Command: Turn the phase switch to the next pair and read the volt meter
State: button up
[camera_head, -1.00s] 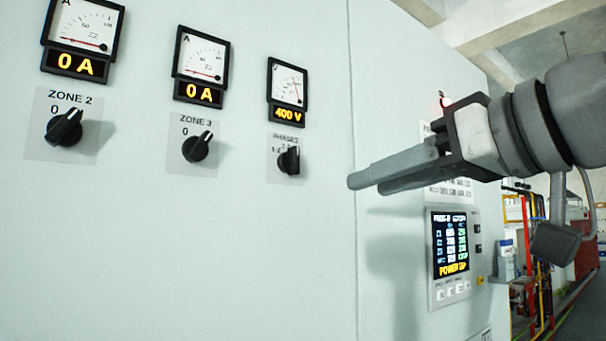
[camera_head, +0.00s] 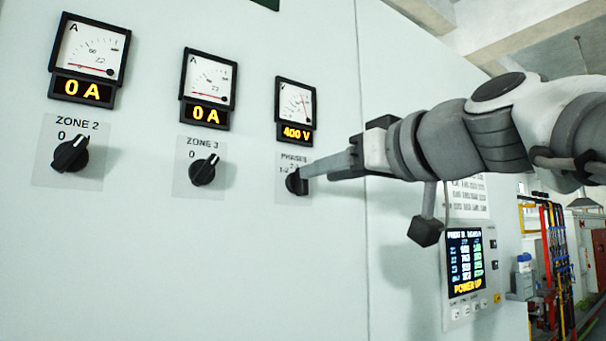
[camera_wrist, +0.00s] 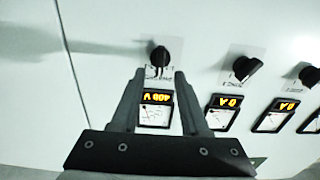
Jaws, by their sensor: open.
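The phase switch (camera_head: 296,183) is a black rotary knob on a pale plate marked PHASES, on the white cabinet. In the wrist view the phase switch (camera_wrist: 160,57) lies just beyond my fingertips, between their lines. The volt meter (camera_head: 296,112) sits above it; its digital display reads 400 V. The volt meter (camera_wrist: 156,112) also shows upside down between my fingers in the wrist view. My gripper (camera_head: 305,171) is open, its fingertips at the knob in the head view, hiding part of its plate. I cannot tell whether they touch it.
Zone 3 (camera_head: 203,171) and Zone 2 (camera_head: 71,155) knobs stand to the left, below ammeters (camera_head: 208,90) (camera_head: 90,62) reading 0 A. A panel with a lit screen (camera_head: 465,262) reading POWER UP is at lower right. The cabinet face below the knobs is clear.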

aim_at(300, 182)
jog(key=shift+p+x, duration=0.3)
jog(key=shift+x, duration=1.7)
grip_shut()
